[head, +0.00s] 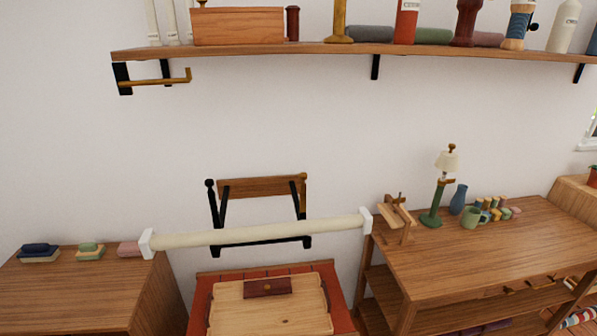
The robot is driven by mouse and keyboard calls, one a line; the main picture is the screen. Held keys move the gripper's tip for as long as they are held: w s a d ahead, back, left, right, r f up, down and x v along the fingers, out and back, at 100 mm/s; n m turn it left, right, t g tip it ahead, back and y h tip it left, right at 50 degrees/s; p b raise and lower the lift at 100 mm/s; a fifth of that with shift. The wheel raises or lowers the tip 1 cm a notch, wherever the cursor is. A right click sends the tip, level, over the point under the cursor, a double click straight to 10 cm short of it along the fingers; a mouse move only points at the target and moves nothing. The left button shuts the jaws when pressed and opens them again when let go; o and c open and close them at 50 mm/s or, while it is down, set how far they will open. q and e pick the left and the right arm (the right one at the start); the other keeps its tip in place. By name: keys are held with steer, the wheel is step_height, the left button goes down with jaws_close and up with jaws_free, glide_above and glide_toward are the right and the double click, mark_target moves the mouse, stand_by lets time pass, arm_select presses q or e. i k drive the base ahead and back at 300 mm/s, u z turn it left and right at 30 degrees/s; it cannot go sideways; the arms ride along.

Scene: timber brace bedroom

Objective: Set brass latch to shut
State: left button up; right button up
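A small brass-coloured piece (302,191), which looks like the latch, is at the right end of a wooden wall-mounted board (259,187). The board sits on a black metal bracket frame (221,210) on the white wall, in the middle of the head view. The brass piece is small, and I cannot tell whether it is open or shut. Another brass-coloured rod with an upturned end (168,80) projects from a black plate under the long shelf at upper left. Neither of my grippers is in view.
A cream bar with white ends (260,233) spans in front of the bracket's lower part. Below it is a red-edged wooden unit (332,278). A wooden cabinet (70,290) stands left, a desk (480,245) with a lamp right. A loaded shelf (300,50) runs above.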

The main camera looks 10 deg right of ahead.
mark_target(303, 177)
steer(key=u, duration=0.05)
steer(key=k, duration=0.5)
steer(key=z, duration=1.05)
steer(key=i, duration=0.75)
steer(key=u, duration=1.45)
